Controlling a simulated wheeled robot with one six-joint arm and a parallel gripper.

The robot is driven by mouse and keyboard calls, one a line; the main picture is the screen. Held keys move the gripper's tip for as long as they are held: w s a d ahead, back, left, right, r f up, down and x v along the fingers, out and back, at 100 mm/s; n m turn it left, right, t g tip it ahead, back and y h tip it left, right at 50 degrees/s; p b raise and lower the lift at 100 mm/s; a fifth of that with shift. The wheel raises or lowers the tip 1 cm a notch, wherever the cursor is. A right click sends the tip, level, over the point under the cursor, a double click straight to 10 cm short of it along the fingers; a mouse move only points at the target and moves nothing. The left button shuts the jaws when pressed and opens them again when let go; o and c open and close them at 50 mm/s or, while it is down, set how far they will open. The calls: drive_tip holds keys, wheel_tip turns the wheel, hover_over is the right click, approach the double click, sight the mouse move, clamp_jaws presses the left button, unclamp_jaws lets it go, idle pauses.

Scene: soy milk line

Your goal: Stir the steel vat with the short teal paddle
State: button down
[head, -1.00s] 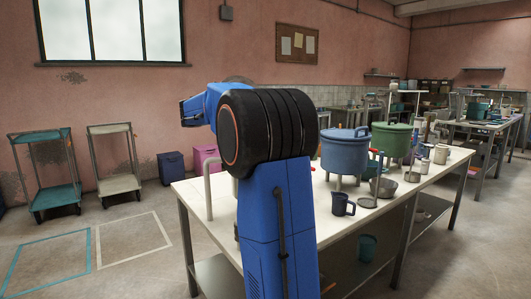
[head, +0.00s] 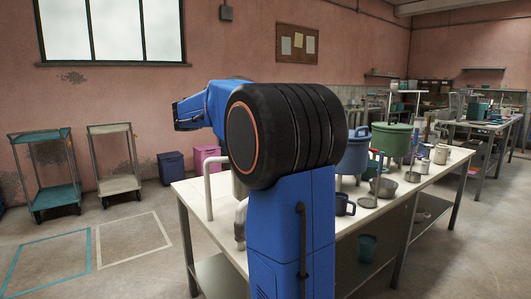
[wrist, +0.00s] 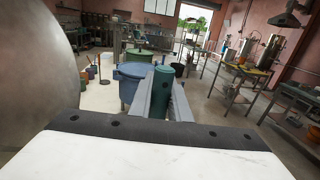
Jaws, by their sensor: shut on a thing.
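In the wrist view, my gripper (wrist: 162,102) is shut on a teal cylindrical piece (wrist: 160,92), apparently the handle of the short teal paddle. The paddle's far end is hidden. A large smooth grey curved surface (wrist: 35,62) fills the left edge of the wrist view, close to the camera; I cannot tell whether it is the steel vat. In the head view, my arm hides part of the near table, and I cannot make out the gripper or the paddle there.
A blue pot (head: 355,150) and a green pot (head: 392,138) stand on the white table (head: 192,192). A dark blue mug (head: 345,206) and a steel bowl (head: 384,188) are near them. A pale bent pipe (head: 208,188) rises at the table's left end. Floor to the left is open.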

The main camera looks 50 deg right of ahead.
drive_tip(key=shift+r, duration=0.1)
wheel_tip(320, 180, up, 13)
idle(1.6)
drive_tip(key=shift+r, duration=0.15)
drive_tip(key=shift+r, duration=2.9)
